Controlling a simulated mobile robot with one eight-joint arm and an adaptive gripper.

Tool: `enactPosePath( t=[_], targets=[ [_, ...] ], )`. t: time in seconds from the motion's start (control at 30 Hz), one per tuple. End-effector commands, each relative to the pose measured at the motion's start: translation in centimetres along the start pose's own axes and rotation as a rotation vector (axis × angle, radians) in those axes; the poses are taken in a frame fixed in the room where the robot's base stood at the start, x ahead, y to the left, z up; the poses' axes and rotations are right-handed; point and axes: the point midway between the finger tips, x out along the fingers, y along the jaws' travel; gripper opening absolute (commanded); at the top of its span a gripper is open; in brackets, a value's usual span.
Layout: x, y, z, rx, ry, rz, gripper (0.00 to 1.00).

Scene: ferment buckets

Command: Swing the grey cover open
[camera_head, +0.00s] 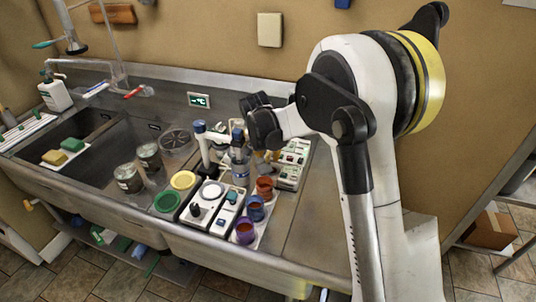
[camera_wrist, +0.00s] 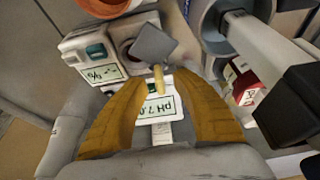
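The grey cover (camera_wrist: 154,44) is a small square flap in the wrist view, just beyond my fingertips. It sits at an angle beside a dark red round part (camera_wrist: 128,52) on a white instrument. I cannot tell from this how far it is open. My gripper (camera_wrist: 160,86) has its two yellow fingers apart, with a small tan peg (camera_wrist: 158,78) showing between the tips; I see no firm contact with it. In the head view my gripper (camera_head: 262,160) is low over the instruments at the counter's right part, and I cannot pick out the cover there.
A pH display (camera_wrist: 158,106) lies below the fingertips. A blue-grey round vessel (camera_wrist: 208,22) and a dark-headed stand (camera_wrist: 298,105) are close on the right. Coloured cups (camera_head: 256,208) stand in front. The counter (camera_head: 310,225) is clear at right; sinks (camera_head: 90,160) are left.

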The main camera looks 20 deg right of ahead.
Motion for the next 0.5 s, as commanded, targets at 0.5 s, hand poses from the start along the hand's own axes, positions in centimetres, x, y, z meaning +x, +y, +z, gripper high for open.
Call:
enactPosePath(
  t=[0.5],
  targets=[
    [-3.1, -0.1, 0.0, -0.002, 0.001, -0.001, 0.32]
  ],
)
